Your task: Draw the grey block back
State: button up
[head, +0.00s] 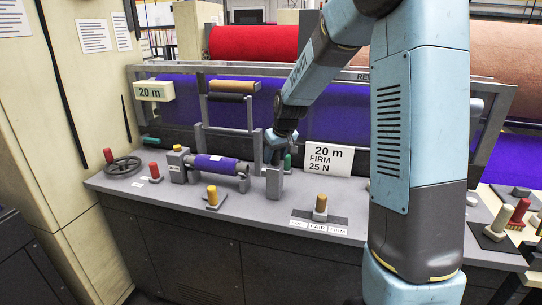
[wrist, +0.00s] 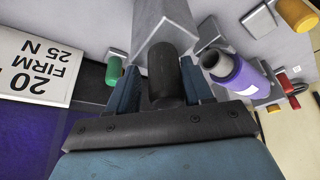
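The grey block (head: 273,183) stands on the grey bench top, just right of the purple roll's right end support. In the wrist view the grey block (wrist: 165,28) is at the top middle, with a dark round knob (wrist: 168,75) in front of it. My gripper (wrist: 160,88) has one blue finger on each side of the knob; a small gap shows at the left finger, so it looks open. In the head view my gripper (head: 277,152) is at the block's upper part and hides the knob. The purple roll (head: 215,163) lies left of the block; its hollow end faces the block.
A white sign reading 20 m FIRM 25 N (head: 329,159) stands close right of my gripper. A green knob (wrist: 114,70) is beside it. A handwheel (head: 122,165) is at the left.

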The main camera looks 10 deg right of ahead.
jog(key=shift+o, duration=0.7)
jog(key=shift+a, duration=0.1)
jog(key=v, duration=1.3)
jog(key=shift+s+r, duration=0.2)
jog(key=shift+r, duration=0.05)
jog(key=shift+s, duration=0.1)
jog(key=s+d+r+m, duration=0.1)
jog(key=s, duration=1.4)
jog(key=s+d+r+m+t+h, duration=0.1)
jog(key=s+r+m, duration=0.1)
jog(key=s, duration=1.4)
jog(key=shift+s+d, duration=0.15)
jog(key=shift+d, duration=0.25)
